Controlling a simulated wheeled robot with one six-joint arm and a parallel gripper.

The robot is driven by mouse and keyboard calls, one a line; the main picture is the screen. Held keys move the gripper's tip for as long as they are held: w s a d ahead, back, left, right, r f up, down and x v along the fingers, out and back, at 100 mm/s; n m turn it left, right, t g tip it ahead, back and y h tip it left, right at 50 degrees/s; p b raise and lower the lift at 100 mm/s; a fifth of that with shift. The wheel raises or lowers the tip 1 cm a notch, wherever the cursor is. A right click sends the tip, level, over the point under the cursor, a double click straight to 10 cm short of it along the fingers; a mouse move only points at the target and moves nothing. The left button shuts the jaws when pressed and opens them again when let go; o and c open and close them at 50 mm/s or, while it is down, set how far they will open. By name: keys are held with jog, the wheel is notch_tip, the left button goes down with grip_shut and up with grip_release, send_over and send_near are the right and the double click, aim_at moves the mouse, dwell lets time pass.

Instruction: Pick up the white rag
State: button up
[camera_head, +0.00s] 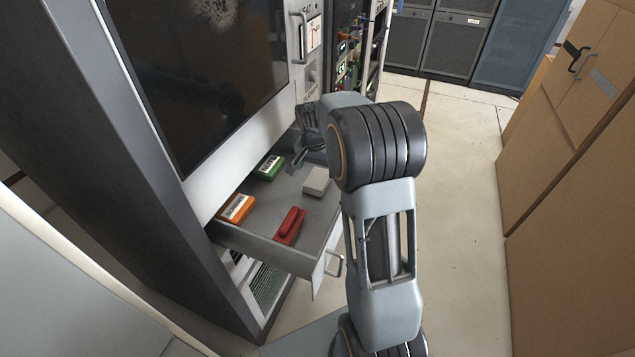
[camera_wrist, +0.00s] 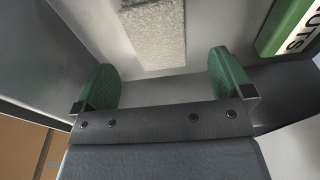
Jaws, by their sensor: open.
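The white rag (camera_head: 316,181) lies flat in the open grey drawer (camera_head: 262,244) of the rack, near its right side. In the wrist view the rag (camera_wrist: 154,34) is a pale, textured rectangle, cut off by the top edge. My gripper (camera_head: 306,150) hangs over the back part of the drawer, partly hidden by my arm. In the wrist view its two green-padded fingers (camera_wrist: 163,78) are spread wide with nothing between them. The rag lies beyond the fingertips, roughly centred between them and apart from them.
A green box (camera_head: 269,167), labelled "NUTS" in the wrist view (camera_wrist: 292,27), an orange box (camera_head: 237,208) and a red object (camera_head: 289,225) share the drawer. The drawer's front handle (camera_head: 335,263) sticks out. Brown cabinets (camera_head: 570,150) stand right; the floor between is clear.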

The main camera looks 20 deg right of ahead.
aim_at(318, 178)
jog(key=shift+w+d+f, duration=0.1)
jog(key=shift+d+f, duration=0.1)
jog(key=shift+f, duration=1.1)
jog(key=shift+w+d+f, duration=0.1)
jog(key=shift+d+f, duration=0.05)
jog(key=shift+f, duration=1.15)
jog(key=c, duration=1)
notch_tip(318, 178, up, 10)
